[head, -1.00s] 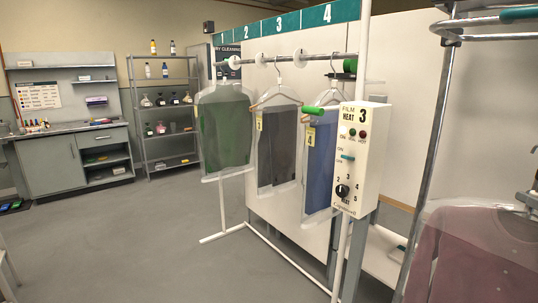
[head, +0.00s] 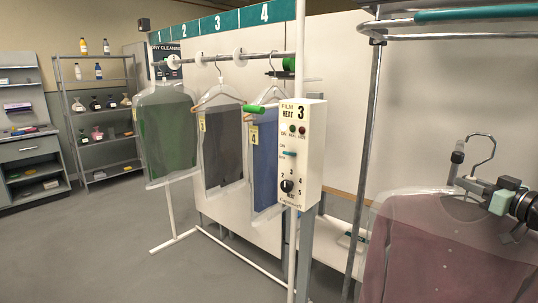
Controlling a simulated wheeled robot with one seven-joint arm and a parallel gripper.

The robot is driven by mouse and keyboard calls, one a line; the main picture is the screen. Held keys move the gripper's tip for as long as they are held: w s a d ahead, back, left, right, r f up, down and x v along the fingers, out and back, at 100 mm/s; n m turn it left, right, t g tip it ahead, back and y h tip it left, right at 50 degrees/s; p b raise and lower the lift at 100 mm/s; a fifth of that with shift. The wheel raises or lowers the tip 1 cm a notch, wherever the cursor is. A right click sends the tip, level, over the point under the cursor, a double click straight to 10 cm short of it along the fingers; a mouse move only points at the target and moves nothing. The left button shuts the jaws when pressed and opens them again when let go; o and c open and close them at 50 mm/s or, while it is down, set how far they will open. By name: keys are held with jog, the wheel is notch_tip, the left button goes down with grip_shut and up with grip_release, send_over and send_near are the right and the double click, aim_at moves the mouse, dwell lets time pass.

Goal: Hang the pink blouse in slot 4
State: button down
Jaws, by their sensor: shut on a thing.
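The pink blouse (head: 425,262), a dusty mauve-pink garment under clear film, hangs at the right edge in the head view. Its lower part is cut off by the frame. My gripper (head: 480,188), with pale green pads, is shut on its hanger just below the metal hook (head: 487,150), which stands free above. The garment rail (head: 212,58) is at left centre, apart from the blouse. Behind it, the board shows the number 4 (head: 264,13) at its right end. Green (head: 168,130), dark grey (head: 222,150) and blue (head: 265,160) bagged garments hang from the rail.
A white film-heat control box (head: 302,150) on a white post stands between the rail and the blouse. A metal frame with a teal bar (head: 470,15) rises at the right. Shelves (head: 100,120) stand at the back left. The floor (head: 90,250) at front left is clear.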

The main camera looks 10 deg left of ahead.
jog(key=shift+s+d, duration=0.5)
jog(key=shift+d, duration=0.25)
jog(key=shift+s+d, duration=0.5)
jog(key=shift+d, duration=0.2)
